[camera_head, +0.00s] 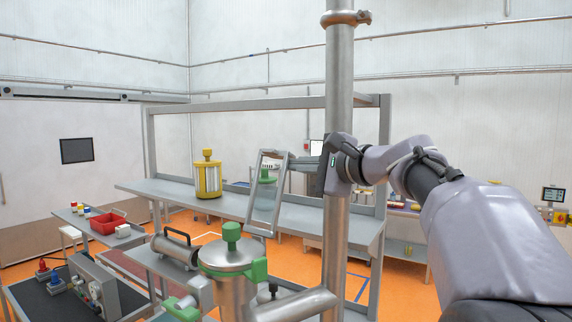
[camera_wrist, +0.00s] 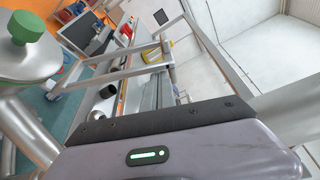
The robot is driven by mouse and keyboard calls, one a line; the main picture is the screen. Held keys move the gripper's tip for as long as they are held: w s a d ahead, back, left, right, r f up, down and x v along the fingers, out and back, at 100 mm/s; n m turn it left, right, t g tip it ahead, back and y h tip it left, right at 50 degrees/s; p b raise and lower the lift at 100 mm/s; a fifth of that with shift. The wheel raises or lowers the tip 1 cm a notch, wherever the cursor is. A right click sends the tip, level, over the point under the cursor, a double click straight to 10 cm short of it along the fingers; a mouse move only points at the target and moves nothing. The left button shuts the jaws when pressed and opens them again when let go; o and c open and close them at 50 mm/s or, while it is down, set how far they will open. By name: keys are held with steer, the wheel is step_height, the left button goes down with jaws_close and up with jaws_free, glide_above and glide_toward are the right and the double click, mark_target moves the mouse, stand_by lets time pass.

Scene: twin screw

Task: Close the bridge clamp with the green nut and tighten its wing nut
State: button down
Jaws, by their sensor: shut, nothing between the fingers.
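A steel vessel (camera_head: 236,294) with a round lid (camera_head: 226,258) stands at the front, below and left of my gripper. A green knob (camera_head: 231,233) sits on the lid; it also shows in the wrist view (camera_wrist: 28,27). A green clamp part (camera_head: 256,269) sits at the lid's right rim, and another green piece (camera_head: 183,308) is low at the left. I cannot tell which carries the wing nut, or whether the clamp is closed. My gripper (camera_head: 300,164) is shut and empty, raised above and right of the vessel, apart from it.
A narrow upright frame (camera_head: 265,192) stands beside my gripper. Behind are a long grey shelf (camera_head: 160,190), a yellow vessel (camera_head: 207,178) and a red bin (camera_head: 103,223).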

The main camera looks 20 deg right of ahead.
steer(key=shift+a+n+b, duration=0.6)
steer(key=shift+a+b, duration=0.1)
steer(key=shift+b, duration=1.05)
steer(key=n+t+y+b, duration=0.3)
steer(key=n+y+b, duration=0.3)
steer(key=n+b, duration=2.2)
glide_above(231, 268)
steer(key=s+b, duration=0.2)
steer(key=b, duration=0.6)
step_height(231, 268, down, 9)
steer(key=m, duration=0.8)
steer(key=f+b, duration=0.1)
steer(key=b, duration=0.1)
steer(key=s+f+b, duration=0.1)
steer(key=shift+a+f, duration=0.35)
steer(key=shift+f+b, duration=0.4)
steer(key=shift+f, duration=0.05)
steer(key=shift+w+f, duration=0.1)
steer(key=shift+w+f, duration=0.1)
steer(key=shift+f, duration=0.1)
